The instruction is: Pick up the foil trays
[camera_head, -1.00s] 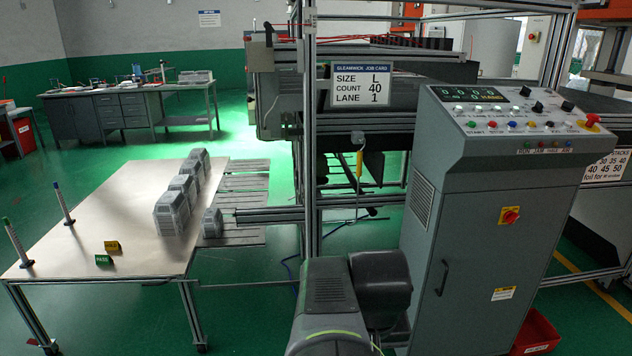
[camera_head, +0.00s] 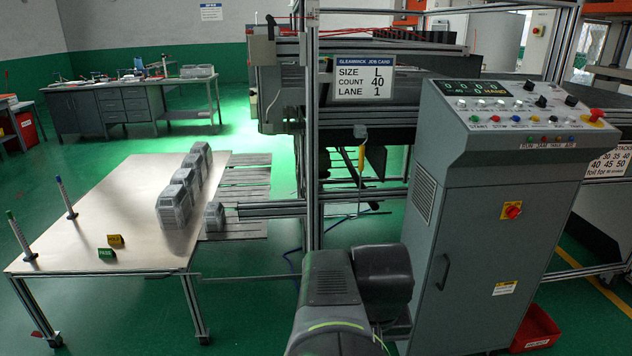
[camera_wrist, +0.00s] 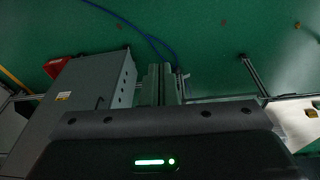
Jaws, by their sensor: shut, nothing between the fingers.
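Several silvery foil tray stacks (camera_head: 176,205) stand in a row along the right side of the pale table (camera_head: 110,205) in the head view. A smaller foil stack (camera_head: 214,216) sits just right of the row, at the near end of the slatted outfeed. My gripper (camera_wrist: 162,68) shows in the wrist view as two pale fingers close together beyond the dark wrist housing. It is shut and empty, over the floor and away from the trays. The head view shows my arm at bottom centre, but not the fingertips. No foil tray is clear in the wrist view.
A grey control cabinet (camera_head: 465,230) stands to the right, with a red bin (camera_head: 535,328) at its foot. A metal frame post (camera_head: 312,130) rises between it and the table. Two marker posts (camera_head: 66,197) and small yellow and green signs (camera_head: 107,253) stand on the table.

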